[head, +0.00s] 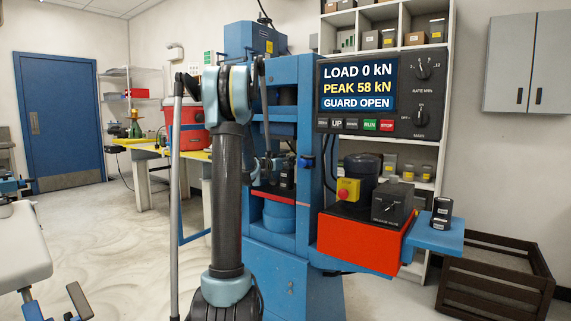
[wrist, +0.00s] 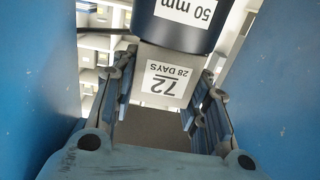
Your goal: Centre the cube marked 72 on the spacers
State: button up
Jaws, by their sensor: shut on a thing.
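The grey cube marked 72 (wrist: 150,62), with a white "28 DAYS" label reading upside down, shows in the wrist view between the fingers of my gripper (wrist: 162,88). My gripper is shut on its two sides. A dark cylinder labelled 50 mm (wrist: 172,32) shows directly above the cube in the picture; I cannot tell whether they touch. In the head view my gripper (head: 270,168) is inside the blue press (head: 305,105), above its red-edged plate (head: 272,194). The cube is too small and covered to make out there.
Blue press walls (wrist: 40,80) stand close on both sides of my gripper. The display (head: 357,87) reads load 0 kN, peak 58 kN, guard open. Dark labelled blocks (head: 441,213) stand on a blue side shelf (head: 425,236). A dark slatted crate (head: 495,285) is at right.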

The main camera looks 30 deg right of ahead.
jog(key=o, duration=1.3)
jog(key=shift+o, duration=0.2)
jog(key=v, duration=0.8)
dwell(0.6)
